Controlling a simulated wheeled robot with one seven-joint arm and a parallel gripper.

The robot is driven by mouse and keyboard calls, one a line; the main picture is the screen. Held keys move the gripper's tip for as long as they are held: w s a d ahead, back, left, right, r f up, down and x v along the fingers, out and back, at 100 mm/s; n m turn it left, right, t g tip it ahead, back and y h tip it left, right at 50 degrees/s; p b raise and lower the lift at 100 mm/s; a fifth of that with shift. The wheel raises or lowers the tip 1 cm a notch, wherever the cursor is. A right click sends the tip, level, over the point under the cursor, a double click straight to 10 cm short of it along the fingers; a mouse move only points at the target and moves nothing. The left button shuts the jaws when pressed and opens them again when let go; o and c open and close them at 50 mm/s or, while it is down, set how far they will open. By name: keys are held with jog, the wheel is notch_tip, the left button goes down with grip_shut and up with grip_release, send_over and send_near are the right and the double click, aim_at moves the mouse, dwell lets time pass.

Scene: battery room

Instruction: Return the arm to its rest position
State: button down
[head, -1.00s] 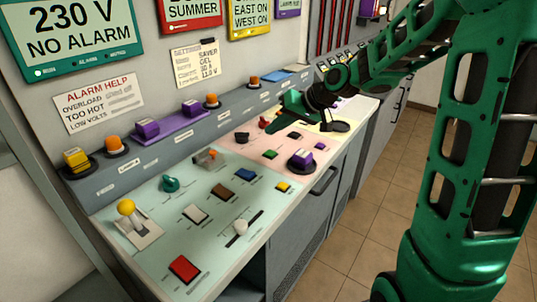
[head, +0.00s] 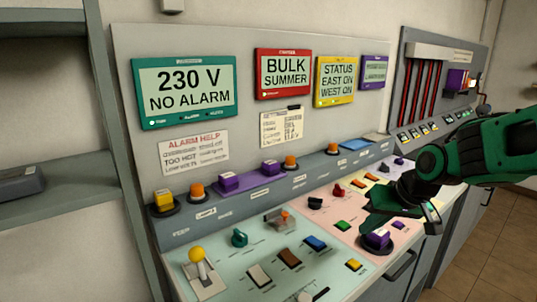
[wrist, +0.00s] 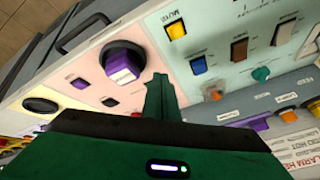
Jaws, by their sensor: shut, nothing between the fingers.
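My arm reaches in from the right edge in the head view, green with black joints. My gripper (head: 374,222) hangs over the right part of the sloped control desk, its fingers pointing left. In the wrist view the green fingers (wrist: 160,88) are together with nothing between them. A purple-capped round knob (head: 377,239) lies just under the gripper in the head view. It shows left of the fingers in the wrist view (wrist: 122,65). I cannot tell the exact height of the fingers above the desk.
The desk panel (head: 222,275) carries a yellow-knobbed lever (head: 197,256), a teal knob (head: 239,238) and several coloured switches. Signs and a 230 V display (head: 185,91) are on the wall behind. Grey shelves (head: 60,200) stand at left. Tiled floor (head: 490,240) is open at right.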

jog(key=s+d+m+g, duration=0.2)
jog(key=s+d, duration=0.3)
jog(key=s, duration=0.4)
jog(key=s+d+f+m+g+h, duration=0.1)
jog(key=s+d+m, duration=0.1)
jog(key=s+d, duration=0.3)
jog(key=s+d+f+m+g+h, duration=0.1)
jog(key=s+d, duration=0.4)
jog(key=s, duration=0.8)
jog(key=shift+f+m+g, duration=0.25)
jog(key=shift+m+g, duration=0.45)
jog(key=shift+g, duration=0.1)
jog(key=shift+w+f+h, duration=0.25)
jog(key=shift+w+h, duration=0.05)
jog(key=shift+w, duration=0.35)
